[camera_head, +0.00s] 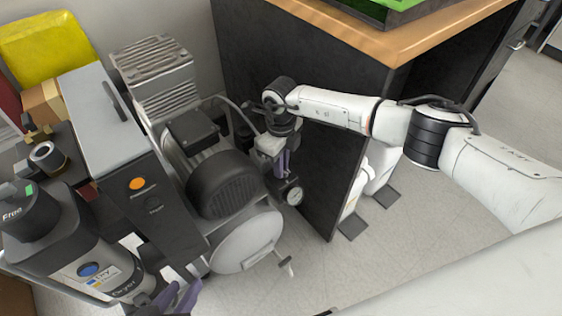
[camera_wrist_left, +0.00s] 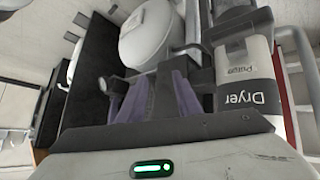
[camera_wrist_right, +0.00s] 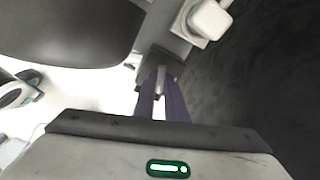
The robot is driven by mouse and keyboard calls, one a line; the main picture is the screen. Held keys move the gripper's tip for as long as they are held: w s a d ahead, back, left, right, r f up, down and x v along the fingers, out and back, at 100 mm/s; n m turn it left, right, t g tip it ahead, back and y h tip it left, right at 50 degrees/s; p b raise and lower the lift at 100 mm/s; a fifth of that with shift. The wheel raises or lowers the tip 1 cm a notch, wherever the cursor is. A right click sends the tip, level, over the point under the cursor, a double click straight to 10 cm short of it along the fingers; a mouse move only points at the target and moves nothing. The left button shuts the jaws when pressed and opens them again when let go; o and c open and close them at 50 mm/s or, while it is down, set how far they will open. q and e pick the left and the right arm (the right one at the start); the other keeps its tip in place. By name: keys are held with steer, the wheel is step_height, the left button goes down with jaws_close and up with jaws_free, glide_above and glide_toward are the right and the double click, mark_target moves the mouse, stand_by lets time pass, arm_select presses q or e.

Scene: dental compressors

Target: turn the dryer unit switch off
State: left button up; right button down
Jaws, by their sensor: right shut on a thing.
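The dryer unit (camera_head: 65,235) is a grey and black cylinder marked "Dryer" at lower left in the head view, with a round blue spot on its label. Its label shows upside down in the left wrist view (camera_wrist_left: 243,90). I cannot make out for certain which part is its switch. My left gripper (camera_head: 180,297) is at the bottom edge, right of the dryer. My right gripper (camera_head: 281,165) points down by the compressor's gauge, shut on a small light-grey part (camera_wrist_right: 161,91).
A dark panel with an orange button (camera_head: 137,184) stands beside the dryer. The compressor's motor (camera_head: 230,182) and white tank (camera_head: 247,240) fill the middle. A pressure gauge (camera_head: 293,196) hangs below my right gripper. A black cabinet (camera_head: 340,130) stands close on the right. Open floor (camera_head: 330,270) lies in front.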

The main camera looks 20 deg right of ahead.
arm_select(q)
steer(key=shift+s+a+r+t+p, duration=0.3)
steer(key=shift+a+r+p, duration=0.2)
steer(key=shift+r+p, duration=0.2)
arm_select(e)
steer(key=shift+r+m, duration=0.1)
steer(key=shift+m, duration=1.8)
steer(key=c, duration=1.8)
jaws_free()
